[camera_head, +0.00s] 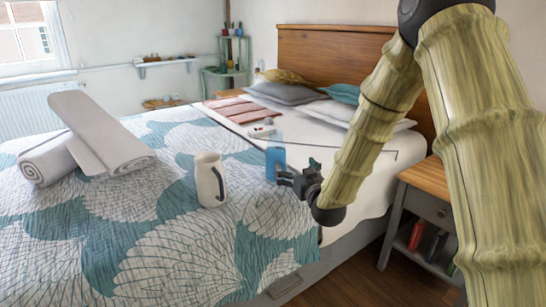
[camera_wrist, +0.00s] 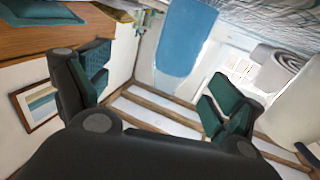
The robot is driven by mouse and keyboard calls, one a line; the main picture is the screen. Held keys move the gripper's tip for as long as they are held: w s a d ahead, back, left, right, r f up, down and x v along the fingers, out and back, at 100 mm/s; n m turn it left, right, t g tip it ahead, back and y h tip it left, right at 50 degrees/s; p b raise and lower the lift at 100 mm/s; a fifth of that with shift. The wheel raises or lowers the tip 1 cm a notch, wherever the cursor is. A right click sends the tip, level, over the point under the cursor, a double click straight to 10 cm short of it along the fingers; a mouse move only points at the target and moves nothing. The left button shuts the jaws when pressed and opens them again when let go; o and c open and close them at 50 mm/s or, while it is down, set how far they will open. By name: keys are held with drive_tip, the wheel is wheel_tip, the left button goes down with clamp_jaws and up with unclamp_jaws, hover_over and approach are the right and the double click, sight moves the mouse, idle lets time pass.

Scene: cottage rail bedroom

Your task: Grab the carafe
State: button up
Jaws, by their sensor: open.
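The carafe (camera_head: 209,182) looks like a cream-white jug with a dark handle on its right side. It stands upright on the patterned bedspread, left of my gripper in the head view. My gripper (camera_head: 284,176) is over the right part of the bed, apart from the carafe. In the wrist view, my gripper (camera_wrist: 157,88) has its two dark fingers wide apart with nothing between them. A pale shape at that view's right edge may be the carafe; I cannot tell.
A blue upright object (camera_head: 275,162) is close by my fingertips, and it seems to show in the wrist view (camera_wrist: 185,45). Rolled white towels (camera_head: 105,145) lie on the bed's left. Pillows (camera_head: 285,92) lie by the headboard. A nightstand (camera_head: 425,205) stands at right.

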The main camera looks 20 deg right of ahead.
sight(281, 161)
drive_tip(key=w, duration=0.1)
drive_tip(key=w+a, duration=0.1)
drive_tip(key=w, duration=0.1)
drive_tip(key=w+a, duration=0.1)
drive_tip(key=shift+w+a+f+b, duration=0.1)
drive_tip(key=shift+w+f+b, duration=0.1)
drive_tip(key=shift+b, duration=0.1)
drive_tip(key=shift+w+a+f+b, duration=0.15)
drive_tip(key=shift+w+b, duration=0.1)
drive_tip(key=shift+w, duration=0.65)
drive_tip(key=shift+w+a+b, duration=0.2)
drive_tip(key=shift+w+b, duration=0.1)
drive_tip(key=shift+w, duration=0.65)
drive_tip(key=shift+w+a+f+b, duration=0.15)
drive_tip(key=shift+w+b, duration=0.1)
drive_tip(key=shift+w, duration=0.65)
drive_tip(key=shift+w+r, duration=0.15)
drive_tip(key=shift+w, duration=0.25)
drive_tip(key=c, duration=1.5)
drive_tip(key=shift+c, duration=1)
drive_tip(key=shift+r, duration=0.3)
